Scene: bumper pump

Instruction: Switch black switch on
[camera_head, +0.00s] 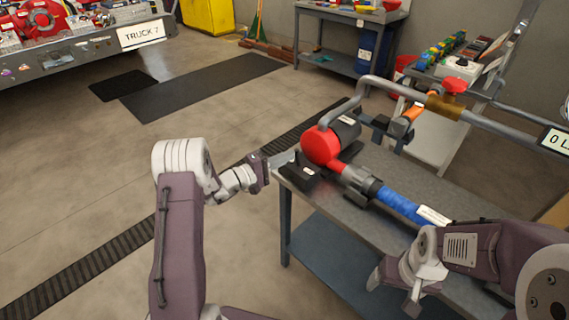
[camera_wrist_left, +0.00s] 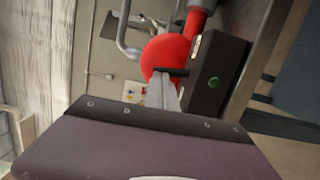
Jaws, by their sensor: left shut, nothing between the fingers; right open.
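The red pump (camera_head: 322,147) sits on a grey metal table with a black box (camera_head: 299,180) at its near left side. In the left wrist view the black box (camera_wrist_left: 222,70) carries a green round mark (camera_wrist_left: 213,82). A short black lever, seemingly the black switch (camera_wrist_left: 174,71), sticks out from the box towards the red housing (camera_wrist_left: 165,55). My left gripper (camera_head: 290,157) is shut and empty beside the box. In the left wrist view its fingertips (camera_wrist_left: 163,84) are at or just below the lever; contact cannot be told. My right gripper (camera_head: 393,290) is open and empty at the table's near edge.
A blue hose (camera_head: 400,203) runs from the pump across the table (camera_head: 440,185). A grey pipe with a red valve wheel (camera_head: 454,86) passes above it. Another workbench (camera_head: 345,15) stands behind.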

